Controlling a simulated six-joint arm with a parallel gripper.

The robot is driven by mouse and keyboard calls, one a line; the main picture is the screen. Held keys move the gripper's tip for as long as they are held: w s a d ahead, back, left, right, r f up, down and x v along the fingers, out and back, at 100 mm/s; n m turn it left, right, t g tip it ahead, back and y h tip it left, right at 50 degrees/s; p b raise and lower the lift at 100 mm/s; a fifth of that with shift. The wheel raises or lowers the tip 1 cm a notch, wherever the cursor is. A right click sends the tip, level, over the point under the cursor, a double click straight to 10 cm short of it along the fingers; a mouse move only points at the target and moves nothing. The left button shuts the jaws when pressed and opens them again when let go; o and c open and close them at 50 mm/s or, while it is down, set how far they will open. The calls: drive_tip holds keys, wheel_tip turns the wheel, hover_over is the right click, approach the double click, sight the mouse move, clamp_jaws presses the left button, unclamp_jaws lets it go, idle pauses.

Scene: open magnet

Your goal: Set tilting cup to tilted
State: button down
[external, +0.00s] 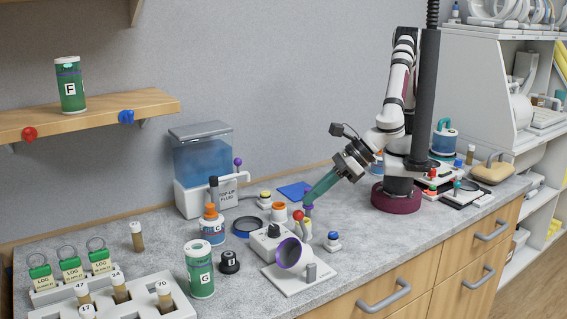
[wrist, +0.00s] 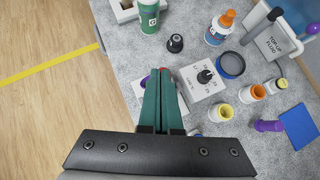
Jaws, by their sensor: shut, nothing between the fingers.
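In the wrist view the fingertips (wrist: 160,71) overlap a red knob. I cannot tell whether they touch anything.
A control box (external: 268,241) with a black knob stands just behind the cup. A green canister (external: 200,269) and tube racks are left. The bench's front edge is close to the cup.

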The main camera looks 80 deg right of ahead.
drive_tip(key=w+d+r, duration=0.6)
drive_tip(key=d+r, duration=0.2)
drive_tip(key=d, duration=0.2)
